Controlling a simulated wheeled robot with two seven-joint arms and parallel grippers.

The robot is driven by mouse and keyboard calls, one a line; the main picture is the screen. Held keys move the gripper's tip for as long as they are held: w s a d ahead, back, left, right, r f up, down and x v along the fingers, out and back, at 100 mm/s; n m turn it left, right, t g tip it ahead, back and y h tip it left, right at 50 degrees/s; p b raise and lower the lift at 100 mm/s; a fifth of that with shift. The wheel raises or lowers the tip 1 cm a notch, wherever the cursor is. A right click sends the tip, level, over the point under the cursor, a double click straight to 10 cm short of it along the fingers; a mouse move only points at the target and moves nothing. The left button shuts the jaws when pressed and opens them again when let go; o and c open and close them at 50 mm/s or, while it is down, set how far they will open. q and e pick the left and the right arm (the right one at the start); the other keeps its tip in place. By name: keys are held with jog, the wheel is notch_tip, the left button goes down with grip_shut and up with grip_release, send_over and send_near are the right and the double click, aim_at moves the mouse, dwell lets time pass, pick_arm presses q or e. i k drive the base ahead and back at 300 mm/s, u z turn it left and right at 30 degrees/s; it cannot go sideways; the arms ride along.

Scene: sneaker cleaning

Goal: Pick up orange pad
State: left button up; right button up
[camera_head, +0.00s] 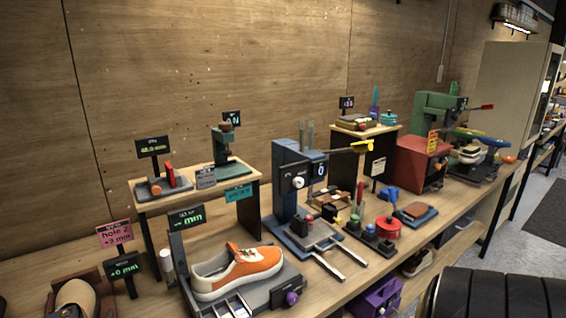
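A small flat orange-brown pad (416,210) lies on a dark blue tray (402,220) on the right half of the workbench. It is the thing that best fits the orange pad. A small round orange piece (508,158) also shows farther right on the bench. Neither of my grippers is in view, so nothing is seen touching the pad.
A rack with a red pot (387,228) and upright handles stands just left of the pad. The blue press (290,185), an orange sneaker (240,270) on a grey stand, and a red box machine (422,163) crowd the workbench (352,288). A dark ribbed shape fills the bottom right corner.

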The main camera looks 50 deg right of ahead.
aim_at(508, 160)
jog(key=z, duration=0.45)
jog(key=k, duration=0.55)
jog(key=z, duration=1.3)
jog(key=i, duration=0.55)
jog(key=z, duration=1.8)
jog(key=i, duration=1.6)
jog(key=z, duration=0.45)
jog(key=i, duration=2.05)
jog(key=u, duration=0.95)
jog(key=i, duration=1.5)
jog(key=u, duration=0.95)
